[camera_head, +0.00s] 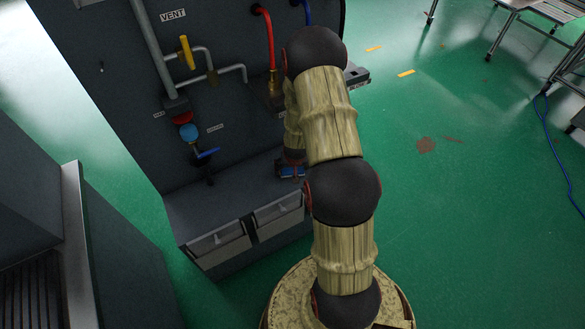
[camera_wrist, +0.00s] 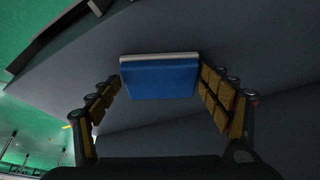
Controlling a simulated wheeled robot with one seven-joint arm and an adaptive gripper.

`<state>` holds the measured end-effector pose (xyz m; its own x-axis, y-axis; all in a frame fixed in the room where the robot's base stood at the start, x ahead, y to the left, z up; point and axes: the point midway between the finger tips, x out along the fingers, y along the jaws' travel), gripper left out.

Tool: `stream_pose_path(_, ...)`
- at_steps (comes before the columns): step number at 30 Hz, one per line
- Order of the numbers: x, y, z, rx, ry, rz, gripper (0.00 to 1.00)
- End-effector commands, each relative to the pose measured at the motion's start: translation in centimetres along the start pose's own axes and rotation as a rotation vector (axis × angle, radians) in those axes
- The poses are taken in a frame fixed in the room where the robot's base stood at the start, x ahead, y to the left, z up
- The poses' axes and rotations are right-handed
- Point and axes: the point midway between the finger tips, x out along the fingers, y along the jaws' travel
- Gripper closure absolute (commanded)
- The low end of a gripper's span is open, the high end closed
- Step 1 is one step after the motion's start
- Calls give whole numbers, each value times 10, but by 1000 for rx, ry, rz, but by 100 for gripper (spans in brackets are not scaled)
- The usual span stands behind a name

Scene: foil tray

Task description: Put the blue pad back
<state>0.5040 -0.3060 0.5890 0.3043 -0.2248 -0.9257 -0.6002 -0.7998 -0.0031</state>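The blue pad (camera_wrist: 160,80) is a flat blue block with a pale strip along its upper edge in the wrist view. It lies between the fingertips of my gripper (camera_wrist: 160,78), one finger at each side edge, with no clear gap visible. In the head view the blue pad (camera_head: 291,172) shows small at the end of my gripper (camera_head: 292,163), over the grey bench top (camera_head: 225,193). My arm hides part of the gripper there. I cannot tell whether the pad touches the bench.
A dark panel (camera_head: 110,90) with pipes stands behind the bench. A blue-handled valve (camera_head: 205,154) is left of my gripper, and a red hose (camera_head: 268,40) hangs above. Two bins (camera_head: 218,245) (camera_head: 280,216) are at the bench front. Green floor at right is mostly open.

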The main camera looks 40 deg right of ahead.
Motion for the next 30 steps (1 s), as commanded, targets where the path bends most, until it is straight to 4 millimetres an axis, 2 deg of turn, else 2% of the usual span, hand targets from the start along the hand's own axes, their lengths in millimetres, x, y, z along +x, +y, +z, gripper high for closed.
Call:
stream_pose_path(5,0,0,-1,0,2,0,9)
stream_pose_path(17,-5,0,-2,0,3,0,9)
stream_pose_path(20,-17,0,-2,-1,3,0,9)
stream_pose_path(30,-86,0,-3,1,3,0,9)
